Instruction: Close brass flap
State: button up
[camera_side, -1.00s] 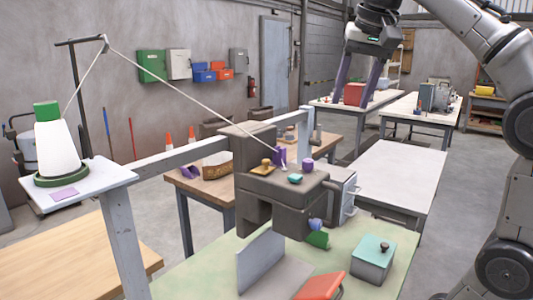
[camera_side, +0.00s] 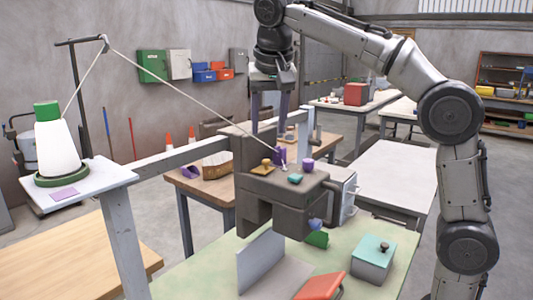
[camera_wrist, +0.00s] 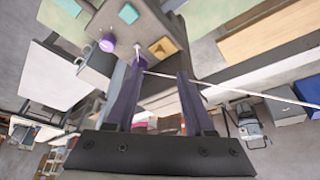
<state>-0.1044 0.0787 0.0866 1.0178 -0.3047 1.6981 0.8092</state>
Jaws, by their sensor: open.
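In the wrist view my gripper (camera_wrist: 158,76) is open and apart from the flap.
A purple knob (camera_side: 308,165) and a teal block (camera_side: 295,179) sit on the machine's right part.

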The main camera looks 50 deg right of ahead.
aim_at(266, 160)
jog(key=x, duration=0.8)
jog(key=shift+d+f, duration=0.1)
jog(key=shift+f, duration=0.25)
jog(key=shift+c, duration=0.2)
grip_shut()
